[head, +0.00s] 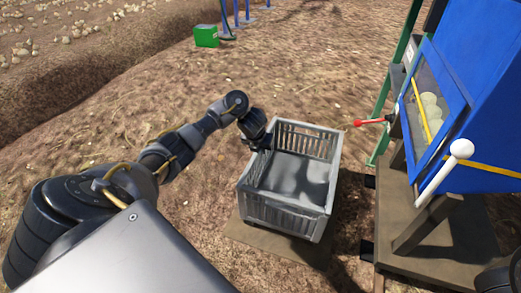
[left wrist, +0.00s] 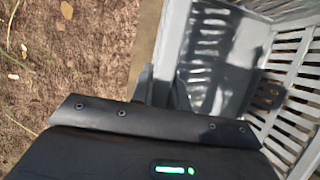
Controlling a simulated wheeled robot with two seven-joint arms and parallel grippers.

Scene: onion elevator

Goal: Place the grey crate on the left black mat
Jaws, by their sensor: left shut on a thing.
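The grey crate (head: 281,216) stands upright and looks empty, with slatted walls, in the middle of the head view. My left gripper (head: 264,141) is at its left wall near the far corner, shut on the rim. In the left wrist view the fingers (left wrist: 165,92) are at the crate's wall, and the slatted inside of the crate (left wrist: 292,85) shows to the right. The fingertips are partly hidden by the gripper body. I cannot make out a left black mat for certain. My right gripper is not in view.
A flat brown board (head: 262,241) lies under the crate; I cannot tell whether they touch. A blue machine (head: 490,110) with a red-knobbed lever (head: 372,122) and a white-knobbed lever (head: 445,178) stands close on the right. A green box (head: 206,36) is far off. Bare soil lies left.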

